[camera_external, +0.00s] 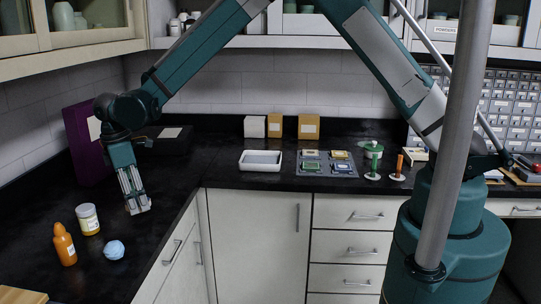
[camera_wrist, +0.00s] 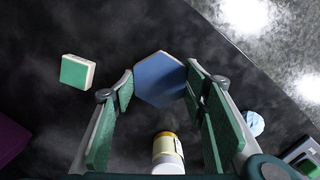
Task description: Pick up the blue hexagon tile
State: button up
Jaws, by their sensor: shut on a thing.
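The blue hexagon tile (camera_wrist: 160,78) is between the fingertips of my gripper (camera_wrist: 160,84) in the wrist view, with a finger pad at its left and right sides. My gripper is shut on it. In the external view my gripper (camera_external: 137,204) points down low over the left counter, near its front edge. The tile cannot be made out there. I cannot tell whether the tile touches the counter or is raised.
A green tile (camera_wrist: 76,73) lies left of the fingers. A yellow-labelled jar (camera_external: 88,219), an orange bottle (camera_external: 65,244) and a light blue ball (camera_external: 114,250) stand on the counter (camera_external: 165,185). A purple box (camera_external: 86,145) stands by the wall.

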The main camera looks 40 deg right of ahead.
aim_at(137, 201)
notch_tip(137, 201, up, 6)
jog(key=shift+r, duration=0.25)
dwell(0.6)
